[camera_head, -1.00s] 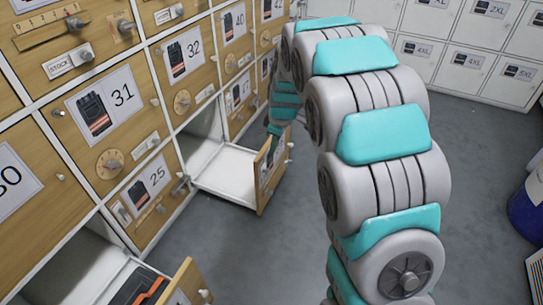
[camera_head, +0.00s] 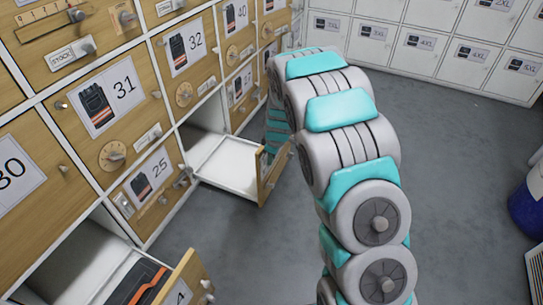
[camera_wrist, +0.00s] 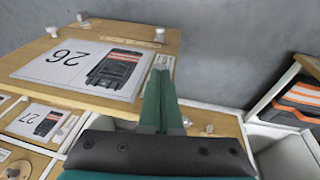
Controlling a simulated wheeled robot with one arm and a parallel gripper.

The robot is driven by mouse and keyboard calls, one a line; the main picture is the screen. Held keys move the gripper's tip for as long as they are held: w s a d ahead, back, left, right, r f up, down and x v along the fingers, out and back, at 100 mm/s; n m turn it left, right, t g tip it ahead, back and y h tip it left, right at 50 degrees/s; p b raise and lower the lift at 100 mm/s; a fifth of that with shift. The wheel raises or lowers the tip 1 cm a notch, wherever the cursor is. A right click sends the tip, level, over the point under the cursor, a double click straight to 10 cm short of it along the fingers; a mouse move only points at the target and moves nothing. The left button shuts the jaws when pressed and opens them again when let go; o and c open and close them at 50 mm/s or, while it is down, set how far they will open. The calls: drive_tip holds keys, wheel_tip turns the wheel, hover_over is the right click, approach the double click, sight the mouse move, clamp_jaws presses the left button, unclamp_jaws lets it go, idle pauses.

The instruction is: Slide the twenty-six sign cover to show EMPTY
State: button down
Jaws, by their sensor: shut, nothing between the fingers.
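Drawer 26 is pulled out of the cabinet; its wooden front (camera_head: 268,175) shows edge-on in the head view. In the wrist view the drawer front (camera_wrist: 60,48) fills the upper left, with its upside-down 26 label (camera_wrist: 80,68). A small pale sign strip (camera_wrist: 168,62) lies beside the label, at the tips of my gripper (camera_wrist: 162,72). The green fingers are shut together with nothing between them. They partly cover the sign, so its wording and the cover's position cannot be read. I cannot tell whether the tips touch the cover. In the head view my arm hides the gripper.
Several pale knobs, one being (camera_wrist: 160,35), stand out from the drawer front. A lower drawer (camera_head: 185,280) is also open, with a black and orange item (camera_head: 138,284) inside. Drawer 25 (camera_head: 152,185) is closed.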

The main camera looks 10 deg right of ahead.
wheel_tip(320, 180, down, 6)
drive_tip(key=b, duration=0.3)
drive_tip(key=shift+f, duration=0.2)
drive_tip(key=v, duration=1.4)
drive_tip(key=shift+r, duration=0.15)
